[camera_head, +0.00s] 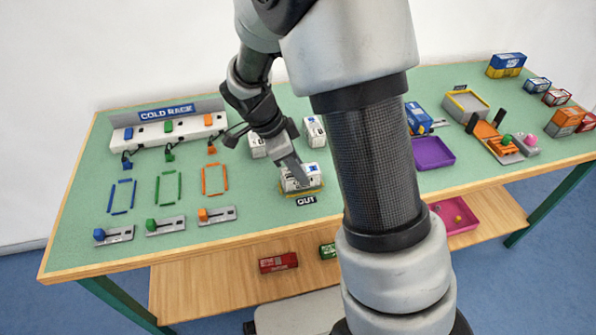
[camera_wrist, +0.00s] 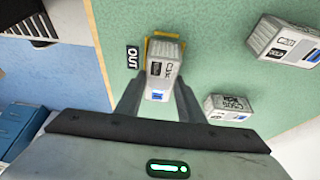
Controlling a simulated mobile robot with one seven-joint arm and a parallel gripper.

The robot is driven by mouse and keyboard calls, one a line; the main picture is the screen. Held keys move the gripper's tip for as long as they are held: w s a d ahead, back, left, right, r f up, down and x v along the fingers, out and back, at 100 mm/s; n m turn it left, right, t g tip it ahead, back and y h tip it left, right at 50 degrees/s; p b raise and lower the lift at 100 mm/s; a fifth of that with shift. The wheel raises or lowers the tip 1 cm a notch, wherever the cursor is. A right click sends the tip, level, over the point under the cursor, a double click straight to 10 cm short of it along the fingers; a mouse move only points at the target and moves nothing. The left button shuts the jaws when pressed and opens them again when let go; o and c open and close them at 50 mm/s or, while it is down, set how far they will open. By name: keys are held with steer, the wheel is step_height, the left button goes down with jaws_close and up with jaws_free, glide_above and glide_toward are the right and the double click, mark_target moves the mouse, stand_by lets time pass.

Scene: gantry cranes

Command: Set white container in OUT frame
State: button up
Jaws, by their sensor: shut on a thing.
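A white container (camera_head: 300,179) with dark lettering and a blue mark stands at the yellow OUT frame (camera_head: 313,191) on the green table. In the wrist view the white container (camera_wrist: 165,70) is between the two fingers of my gripper (camera_wrist: 156,92), which is shut on it. The yellow frame (camera_wrist: 149,47) shows around its far end, beside the black OUT label (camera_wrist: 133,58). The OUT label (camera_head: 306,200) also shows at the table's front edge in the head view. I cannot tell whether the container rests fully on the table. My gripper (camera_head: 296,172) partly covers it in the head view.
Two other white containers (camera_head: 257,147) (camera_head: 314,131) stand behind. The cold rack (camera_head: 166,130), coloured outlines (camera_head: 168,188) and sliders (camera_head: 165,226) lie left. A purple tray (camera_head: 433,152) and blue truck (camera_head: 418,117) are right. My arm hides part of the table.

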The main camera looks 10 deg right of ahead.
steer(key=shift+f, duration=0.4)
steer(key=shift+f, duration=0.1)
steer(key=shift+f, duration=0.15)
steer(key=o, duration=1.1)
